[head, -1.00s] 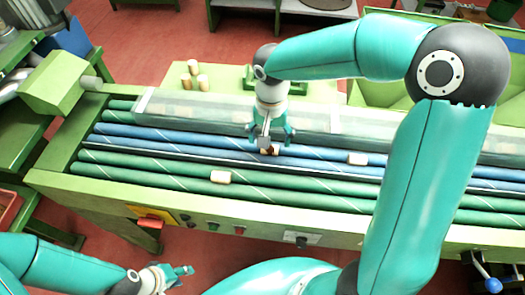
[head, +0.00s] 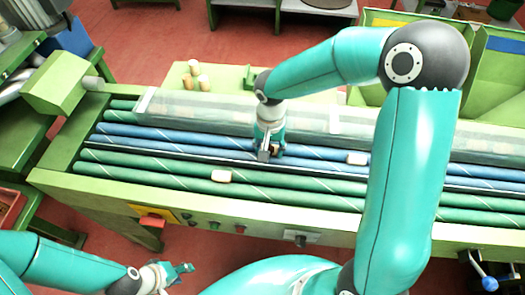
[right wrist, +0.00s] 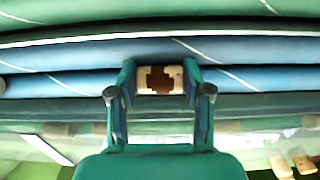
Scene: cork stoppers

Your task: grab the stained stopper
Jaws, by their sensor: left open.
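The stained stopper (right wrist: 160,79) is pale with a dark brown patch. In the right wrist view it lies on the blue rollers between the two fingers of my right gripper (right wrist: 160,72). The fingers are close to its two ends; I cannot tell whether they press on it. In the head view my right gripper (head: 268,155) is down at the blue rollers and hides this stopper. My left gripper (head: 184,276) is open and empty at the lower left, in front of the machine and away from the stoppers.
A plain stopper (head: 222,175) lies on the green rollers (head: 150,167), and another plain stopper (head: 357,158) lies on the blue rollers to the right. A clear cover (head: 210,110) runs along the back of the rollers. Several stoppers (head: 193,67) stand on a green table behind.

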